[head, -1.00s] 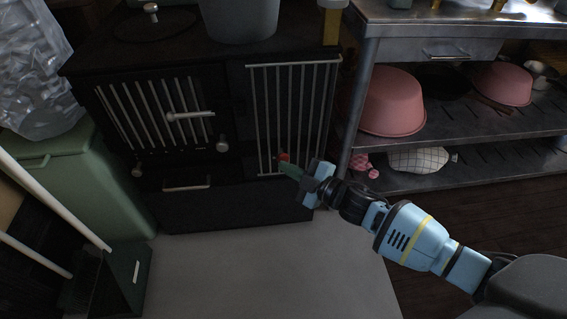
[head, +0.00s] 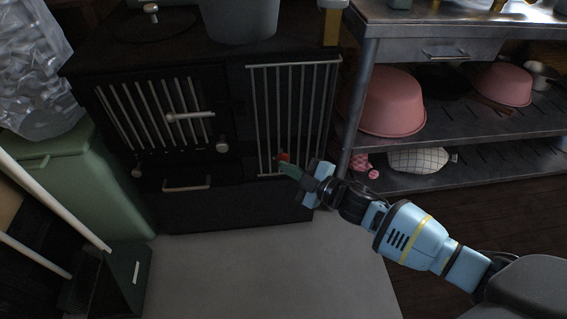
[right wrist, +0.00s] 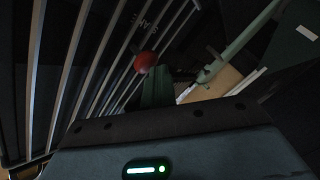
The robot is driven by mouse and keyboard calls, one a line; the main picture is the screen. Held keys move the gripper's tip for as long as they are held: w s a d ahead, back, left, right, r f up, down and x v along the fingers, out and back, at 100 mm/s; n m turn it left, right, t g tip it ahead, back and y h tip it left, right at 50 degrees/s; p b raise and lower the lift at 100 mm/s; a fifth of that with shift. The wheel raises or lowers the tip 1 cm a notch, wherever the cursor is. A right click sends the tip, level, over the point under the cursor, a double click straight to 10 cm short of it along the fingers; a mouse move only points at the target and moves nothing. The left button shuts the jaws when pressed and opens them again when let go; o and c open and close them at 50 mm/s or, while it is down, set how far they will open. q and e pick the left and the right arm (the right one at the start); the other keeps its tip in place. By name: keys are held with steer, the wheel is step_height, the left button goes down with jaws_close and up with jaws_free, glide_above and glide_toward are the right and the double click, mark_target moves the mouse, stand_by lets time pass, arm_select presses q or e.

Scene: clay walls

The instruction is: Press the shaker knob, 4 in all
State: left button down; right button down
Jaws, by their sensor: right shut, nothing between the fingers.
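The shaker knob (head: 283,156) is a small red ball low on the front of the black stove, by the barred grille on its right half. In the right wrist view the red knob (right wrist: 145,62) shows just beyond the fingertips, with pale lettering on the dark front near it. My right gripper (head: 286,168) is shut and empty, its green fingers pointing at the knob. The fingertips partly overlap the knob's lower edge in the head view; I cannot tell if they touch it. My left gripper is not in view.
The black stove (head: 240,205) has bars, handles and a drawer pull. A steel shelf unit (head: 440,183) with pink tubs (head: 392,105) stands to the right. A green bin (head: 80,180) stands at the left. The grey floor slab (head: 250,270) in front is clear.

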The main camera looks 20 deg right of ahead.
steer(key=shift+s+a+p, duration=0.25)
steer(key=shift+s+p, duration=0.35)
steer(key=shift+s, duration=0.7)
steer(key=s, duration=0.1)
steer(key=s+a+p, duration=0.1)
steer(key=s, duration=0.1)
steer(key=s+p, duration=0.1)
steer(key=shift+s+a, duration=0.25)
steer(key=shift+s, duration=0.15)
stand_by(2.0)
steer(key=shift+s+a+f+m+t+y+b, duration=0.1)
steer(key=shift+s+a+m+t+y+b, duration=0.1)
steer(key=shift+s+m+t+b, duration=0.5)
steer(key=shift+s+a+f+m+t+y+b, duration=0.15)
steer(key=shift+s+m+t+b, duration=0.25)
steer(key=shift+s+m+t, duration=0.4)
steer(key=shift+s+a+f+m+t+y+b, duration=0.1)
steer(key=shift+s+a+m+t+y+b, duration=0.2)
steer(key=shift+m+t+b, duration=0.45)
